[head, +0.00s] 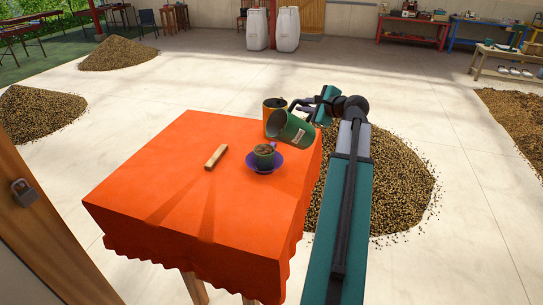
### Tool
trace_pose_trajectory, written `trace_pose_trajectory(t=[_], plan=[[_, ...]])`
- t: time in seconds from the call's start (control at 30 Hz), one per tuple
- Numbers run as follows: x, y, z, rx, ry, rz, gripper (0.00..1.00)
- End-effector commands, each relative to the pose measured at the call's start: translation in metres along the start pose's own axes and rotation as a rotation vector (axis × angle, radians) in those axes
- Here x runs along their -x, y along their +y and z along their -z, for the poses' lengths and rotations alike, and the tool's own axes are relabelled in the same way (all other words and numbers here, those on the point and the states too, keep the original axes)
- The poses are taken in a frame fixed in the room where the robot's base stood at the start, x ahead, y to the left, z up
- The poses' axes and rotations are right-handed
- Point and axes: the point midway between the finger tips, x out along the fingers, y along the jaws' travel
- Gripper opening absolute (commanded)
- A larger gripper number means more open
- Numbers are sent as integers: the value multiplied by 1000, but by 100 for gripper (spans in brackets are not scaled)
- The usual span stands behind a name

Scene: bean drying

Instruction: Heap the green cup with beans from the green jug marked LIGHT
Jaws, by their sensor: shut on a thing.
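The green jug (289,126) is tilted above the orange table, its mouth toward the lower left. A pale label shows on its side, too small to read. My gripper (300,106) is shut on the jug at its far right side. The green cup (264,160) stands upright on a purple saucer (252,170), just below and left of the jug's mouth. Brown beans show at the cup's top, seemingly up to the rim. No falling stream of beans can be made out. How many beans the jug holds is hidden.
A yellow-orange jug (270,104) with dark contents stands at the table's back corner, behind the green jug. A wooden bar (216,157) lies left of the cup. The orange cloth (150,195) is otherwise clear. A bean heap (400,185) lies on the floor to the right.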

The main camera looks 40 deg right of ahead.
Motion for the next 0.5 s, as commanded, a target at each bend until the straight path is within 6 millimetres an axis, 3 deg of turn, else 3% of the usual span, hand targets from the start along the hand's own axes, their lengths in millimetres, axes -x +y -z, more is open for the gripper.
trace_pose_trajectory(t=[0.5], plan=[[-2, 0, 8, -76, -27, -11, 0]])
